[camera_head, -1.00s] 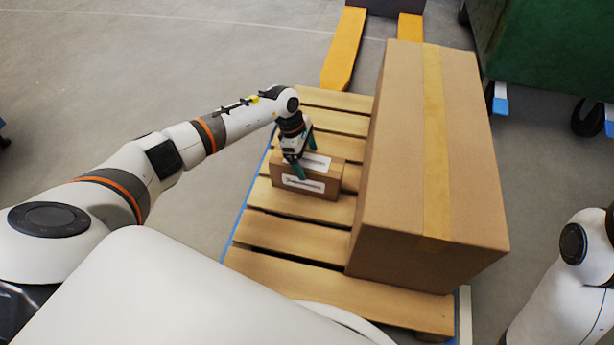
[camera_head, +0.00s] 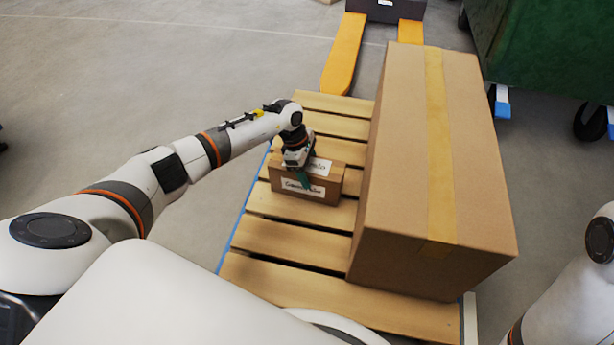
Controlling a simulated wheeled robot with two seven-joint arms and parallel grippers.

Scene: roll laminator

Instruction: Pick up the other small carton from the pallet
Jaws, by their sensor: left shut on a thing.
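A small brown carton (camera_head: 326,186) with white labels on its top and front is on the left part of the wooden pallet (camera_head: 275,240). My left gripper (camera_head: 303,178) points down over the carton and is shut on it, with one green finger showing against its front side. The other finger is hidden. I cannot tell whether the carton is lifted clear of the slats. My right gripper is out of view; only part of my right arm shows at the right edge.
A large taped carton (camera_head: 400,170) stands on the right part of the pallet, close to the small carton's right side. A pallet jack with yellow forks (camera_head: 344,55) is behind. A green wheeled bin (camera_head: 550,50) stands at the back right.

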